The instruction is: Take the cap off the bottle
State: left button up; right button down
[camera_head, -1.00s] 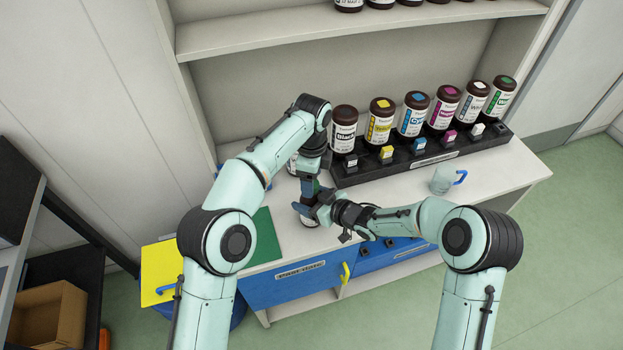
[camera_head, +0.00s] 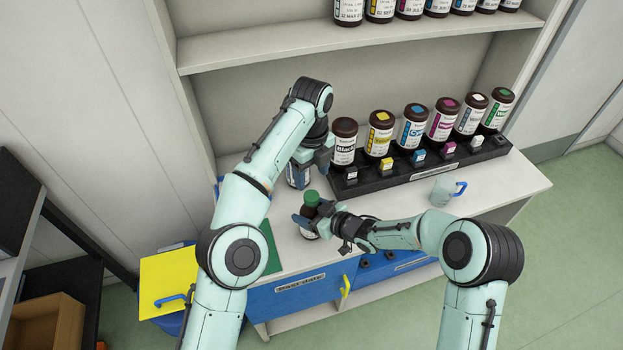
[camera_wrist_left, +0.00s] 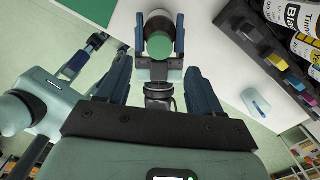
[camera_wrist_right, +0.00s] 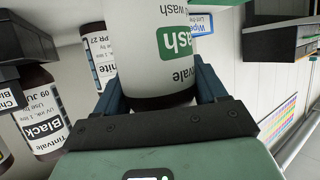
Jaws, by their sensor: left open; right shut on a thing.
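A dark brown bottle (camera_head: 309,213) with a green cap (camera_head: 311,197) stands at the front of the counter, and the cap sits on its top. In the right wrist view its white label (camera_wrist_right: 165,55) has a green patch reading "Wash". My right gripper (camera_head: 309,226) is shut around the bottle's body from the front right. My left gripper (camera_head: 316,158) is open and empty, above and behind the bottle. The left wrist view shows the green cap (camera_wrist_left: 165,45) beyond and between my left fingers, apart from them.
Another white-labelled bottle (camera_head: 298,178) stands behind, partly hidden by my left gripper. A black rack (camera_head: 425,168) with several ink bottles is at the back right. A mug (camera_head: 443,190) stands at the right. A green mat (camera_head: 272,248) lies left, beside a yellow lid (camera_head: 165,280).

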aim_at(311, 196)
pick_arm(q)
jog(key=shift+f, duration=3.8)
jog(key=c, duration=1.1)
jog(key=n, duration=0.7)
jog(key=o, duration=1.2)
